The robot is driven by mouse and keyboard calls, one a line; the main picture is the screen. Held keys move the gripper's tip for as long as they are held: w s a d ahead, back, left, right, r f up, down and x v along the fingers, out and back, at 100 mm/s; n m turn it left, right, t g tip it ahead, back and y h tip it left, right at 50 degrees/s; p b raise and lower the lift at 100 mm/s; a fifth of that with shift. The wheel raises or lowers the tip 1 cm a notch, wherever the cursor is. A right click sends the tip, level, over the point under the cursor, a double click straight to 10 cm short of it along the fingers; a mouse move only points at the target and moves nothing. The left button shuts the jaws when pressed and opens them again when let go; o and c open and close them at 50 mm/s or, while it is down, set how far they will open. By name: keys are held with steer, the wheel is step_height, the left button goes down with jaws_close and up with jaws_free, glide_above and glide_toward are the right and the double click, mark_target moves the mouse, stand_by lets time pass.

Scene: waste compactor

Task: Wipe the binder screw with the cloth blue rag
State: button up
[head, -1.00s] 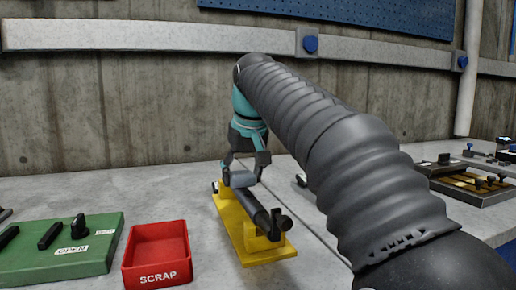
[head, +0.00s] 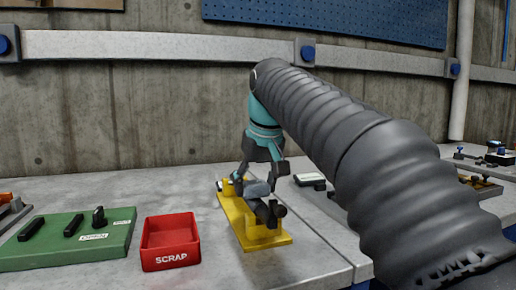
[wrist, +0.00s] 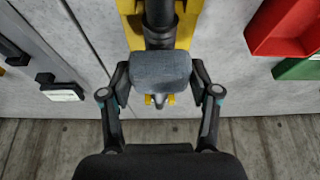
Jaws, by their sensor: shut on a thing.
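The blue-grey cloth rag (head: 257,189) is a small folded pad between the fingers of my gripper (head: 260,183). In the wrist view the rag (wrist: 160,68) fills the space between both fingers of my gripper (wrist: 160,76). The dark binder screw (head: 269,212) lies along a yellow stand (head: 254,232) on the bench. The rag sits over the screw near its closer, thicker end and hides much of the shaft. In the wrist view the screw (wrist: 158,14) shows beyond the rag. I cannot tell whether the rag presses on it.
A red SCRAP tray (head: 171,258) and a green labelled board (head: 66,246) stand left of the stand. A small dark-and-white item (head: 310,180) lies behind right. More fixtures (head: 484,186) stand far right. The concrete wall (head: 150,110) is behind.

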steer(key=shift+s+d, duration=0.15)
steer(key=shift+s, duration=0.2)
steer(key=shift+s+r+p, duration=0.2)
steer(key=shift+r+p, duration=0.1)
steer(key=shift+p, duration=0.05)
steer(key=shift+w+r, duration=0.2)
steer(key=shift+r, duration=0.9)
steer(key=shift+s+r+p, duration=0.1)
steer(key=shift+r+p, duration=0.3)
steer(key=shift+r, duration=2.35)
